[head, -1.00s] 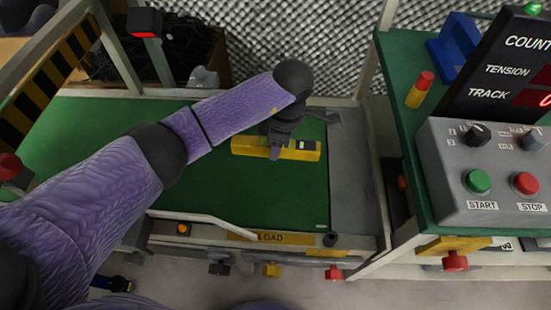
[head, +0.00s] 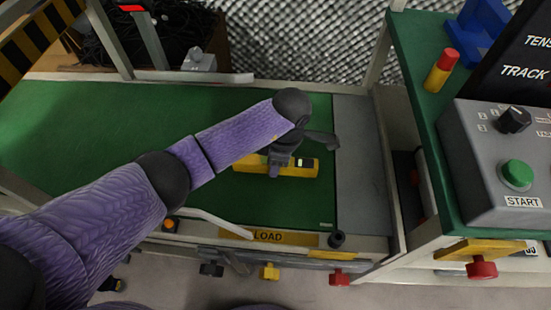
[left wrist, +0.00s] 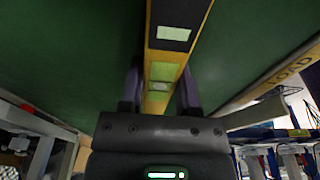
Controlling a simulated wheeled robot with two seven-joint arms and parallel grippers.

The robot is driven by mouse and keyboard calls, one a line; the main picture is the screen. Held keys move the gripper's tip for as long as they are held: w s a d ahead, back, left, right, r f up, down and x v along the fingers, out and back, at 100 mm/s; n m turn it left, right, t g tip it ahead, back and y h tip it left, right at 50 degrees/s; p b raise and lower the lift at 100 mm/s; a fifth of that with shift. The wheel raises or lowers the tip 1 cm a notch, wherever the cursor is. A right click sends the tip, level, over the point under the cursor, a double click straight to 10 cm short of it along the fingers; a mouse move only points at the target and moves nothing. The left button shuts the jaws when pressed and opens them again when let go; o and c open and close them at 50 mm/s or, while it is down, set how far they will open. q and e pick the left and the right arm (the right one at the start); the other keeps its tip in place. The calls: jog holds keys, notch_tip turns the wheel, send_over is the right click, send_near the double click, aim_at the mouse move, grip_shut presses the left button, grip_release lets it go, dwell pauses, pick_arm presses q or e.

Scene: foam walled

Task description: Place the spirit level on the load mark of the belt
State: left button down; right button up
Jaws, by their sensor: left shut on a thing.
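The yellow LOAD label (head: 268,237) is on the belt's front rail, nearer than the level. My right gripper is not in view.
A grey control box (head: 490,165) with a green START button stands on the green-topped table at right, beside a red-and-yellow cylinder (head: 441,70). A pale guide bar (head: 215,222) runs along the belt's front edge. The left part of the belt is clear.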

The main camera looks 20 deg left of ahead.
pick_arm(q)
jog(key=shift+c, duration=1.6)
grip_release()
jog(key=shift+r, duration=0.15)
jog(key=r+p, duration=0.2)
jog(key=r, duration=0.1)
jog(key=shift+w+d+r, duration=0.1)
jog(key=shift+d+r, duration=0.1)
notch_tip(320, 180, up, 8)
jog(key=d+p, duration=0.1)
jog(key=p, duration=0.4)
jog(key=shift+w+d+r, duration=0.15)
jog(key=shift+d+r, duration=0.05)
jog(key=shift+r, duration=0.05)
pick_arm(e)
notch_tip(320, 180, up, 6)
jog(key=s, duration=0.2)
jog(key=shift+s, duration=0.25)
